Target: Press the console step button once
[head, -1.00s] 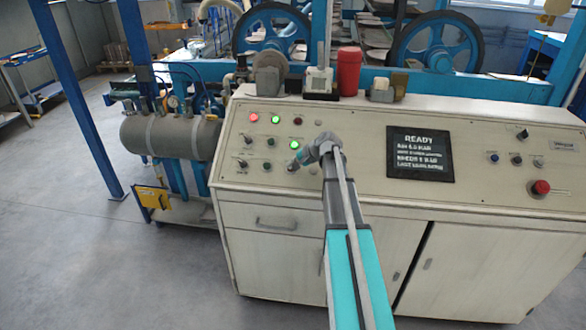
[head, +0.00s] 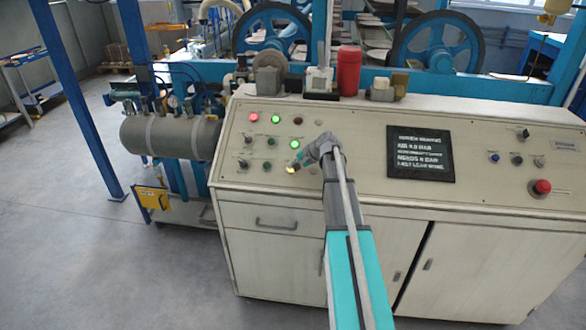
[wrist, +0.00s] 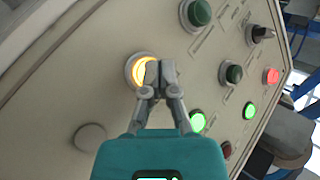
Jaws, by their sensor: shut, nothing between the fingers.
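The step button is the round button glowing yellow-orange on the sloped console panel, in the wrist view (wrist: 143,70) and in the head view (head: 291,169). My gripper (wrist: 160,70) is shut and empty, with its fingertips at the button, covering its right part. They appear to touch it; the exact contact is hidden behind the fingers. In the head view my gripper (head: 297,164) reaches the lower left button group. The console screen (head: 420,153) shows several lines of white text, too small to read surely.
Green buttons (wrist: 200,12) (wrist: 233,74), lit green lamps (wrist: 197,122), a red lamp (wrist: 271,76) and a black selector knob (wrist: 262,33) sit close around. A red emergency button (head: 541,187) is at the far right. A red canister (head: 349,70) stands on the console top.

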